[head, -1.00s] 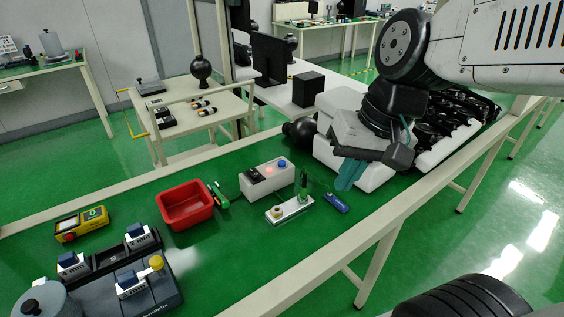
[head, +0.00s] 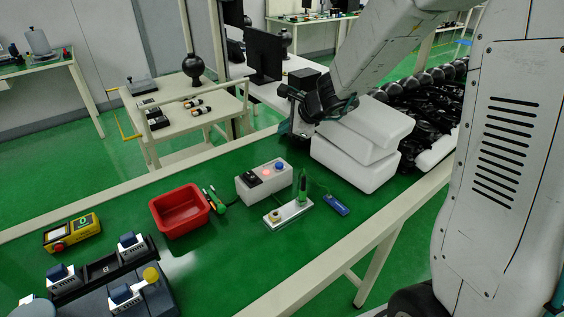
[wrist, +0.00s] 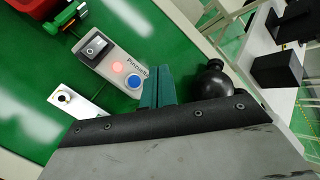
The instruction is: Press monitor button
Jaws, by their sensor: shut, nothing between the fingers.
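A black monitor (head: 263,58) stands on the white desk beyond the green table; I cannot make out a button on it. A grey control box (head: 263,182) on the green table has a black rocker switch, a lit red light (head: 267,173) and a blue button (head: 280,166). In the wrist view the blue button (wrist: 133,81) lies just left of the teal fingers. My gripper (head: 284,127) is at the table's far edge, beyond the control box and apart from it. In the wrist view my gripper (wrist: 155,86) has its teal fingers together, shut and empty.
White foam blocks (head: 362,150) stand right of my gripper, with black ball-shaped gimbal cameras (head: 430,85) behind. A red bin (head: 180,211), a metal plate with a round knob (head: 288,213) and a blue tool (head: 336,204) lie near the control box. A black box (head: 303,81) sits behind.

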